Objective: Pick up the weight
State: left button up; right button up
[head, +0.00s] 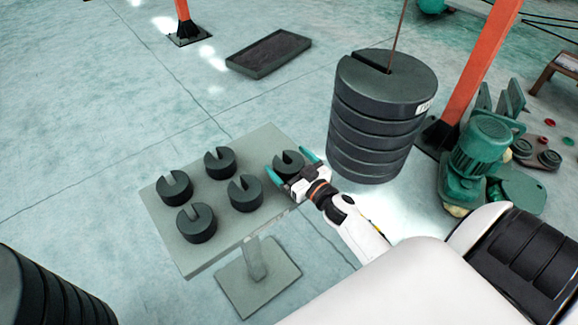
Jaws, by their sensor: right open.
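Several small dark slotted weights stand on a grey pedestal table (262,143). One weight (288,160) is at the table's right edge, by my right gripper (296,162). The gripper is open, with its teal-tipped fingers on either side of that weight; whether they touch it I cannot tell. The other weights are a back one (220,165), a middle one (245,196), a left one (175,190) and a front one (197,226). My left gripper is not in view.
A large hanging stack of slotted weights (375,120) is just beyond the gripper. A green motor (485,145) and an orange post (478,65) stand to the right. A dark tray (268,54) lies on the floor behind. Another dark stack (35,290) is at front left.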

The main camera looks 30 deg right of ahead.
jog(key=shift+w, duration=0.25)
jog(key=shift+s, duration=0.1)
jog(key=c, duration=2)
jog(key=shift+w+r, duration=0.2)
jog(key=shift+r, duration=0.05)
notch_tip(320, 180, up, 10)
jog(key=p, duration=0.2)
jog(key=shift+p, duration=0.4)
